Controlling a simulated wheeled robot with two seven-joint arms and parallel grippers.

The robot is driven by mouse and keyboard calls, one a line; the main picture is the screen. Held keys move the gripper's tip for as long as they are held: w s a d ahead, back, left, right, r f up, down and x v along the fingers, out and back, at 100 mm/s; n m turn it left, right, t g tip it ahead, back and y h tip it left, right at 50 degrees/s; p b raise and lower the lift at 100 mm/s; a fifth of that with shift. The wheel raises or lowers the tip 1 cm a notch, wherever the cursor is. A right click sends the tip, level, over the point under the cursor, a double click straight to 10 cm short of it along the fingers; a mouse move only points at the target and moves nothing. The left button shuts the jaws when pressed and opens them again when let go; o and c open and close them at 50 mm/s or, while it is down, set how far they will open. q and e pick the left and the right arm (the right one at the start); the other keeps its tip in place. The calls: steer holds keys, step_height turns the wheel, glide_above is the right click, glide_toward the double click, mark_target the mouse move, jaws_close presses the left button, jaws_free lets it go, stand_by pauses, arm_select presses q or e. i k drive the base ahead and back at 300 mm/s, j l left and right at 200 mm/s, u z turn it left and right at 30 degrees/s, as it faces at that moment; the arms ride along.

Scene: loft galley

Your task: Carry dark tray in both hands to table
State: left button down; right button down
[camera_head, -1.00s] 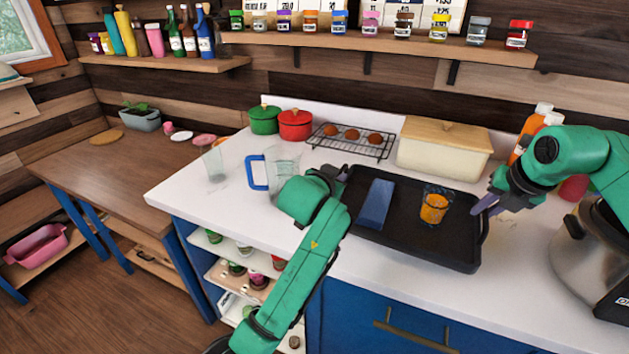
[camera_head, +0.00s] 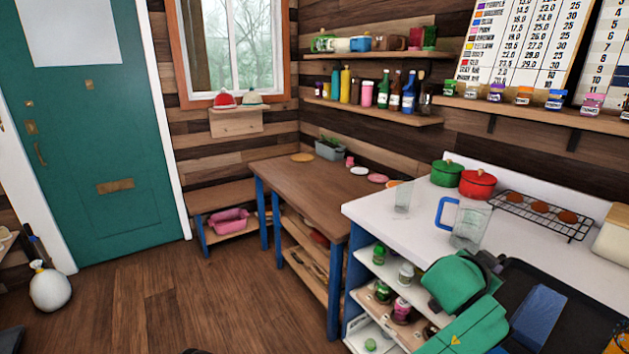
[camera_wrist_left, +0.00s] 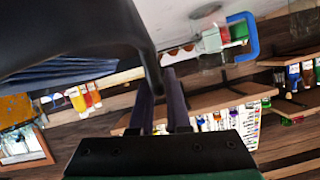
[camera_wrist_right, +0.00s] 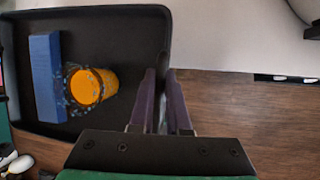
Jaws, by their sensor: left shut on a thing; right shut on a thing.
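The dark tray (camera_head: 585,295) shows at the lower right of the head view, cut off by the frame edge. My left gripper (camera_wrist_left: 163,100) is shut on its near-left rim; in the head view the hand (camera_head: 488,265) is partly hidden by my own arm. My right gripper (camera_wrist_right: 165,98) is shut on the tray's opposite side, out of the head view. The brown wooden table (camera_head: 318,190) stands left of the counter. I cannot tell the tray's height over the counter.
The white counter (camera_head: 395,225) carries a clear pitcher (camera_head: 468,225), a glass (camera_head: 403,198), green and red pots (camera_head: 477,184) and a rack (camera_head: 540,213). The table's front is bare; a planter (camera_head: 329,149) and small dishes stand at its back. Open floor (camera_head: 200,290) lies left.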

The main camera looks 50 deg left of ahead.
mark_target(320, 189)
steer(key=u, duration=1.55)
steer(key=i+j+u, duration=0.1)
steer(key=i+u, duration=0.15)
steer(key=u, duration=0.15)
steer(key=i+u, duration=0.2)
steer(key=u, duration=0.25)
steer(key=i+u, duration=0.25)
steer(key=u, duration=0.15)
steer(key=i+l, duration=0.15)
steer(key=i, duration=0.3)
steer(key=i+l, duration=0.15)
steer(key=i, duration=0.3)
steer(key=i+l, duration=0.15)
steer(key=i, duration=0.3)
steer(key=i+l, duration=0.2)
steer(key=i, duration=0.25)
steer(key=i+z, duration=0.35)
steer(key=i+j+z, duration=0.15)
steer(key=z, duration=0.2)
steer(key=i+j+z, duration=0.25)
steer(key=z, duration=0.15)
steer(key=i+z, duration=0.1)
steer(key=z, duration=1.2)
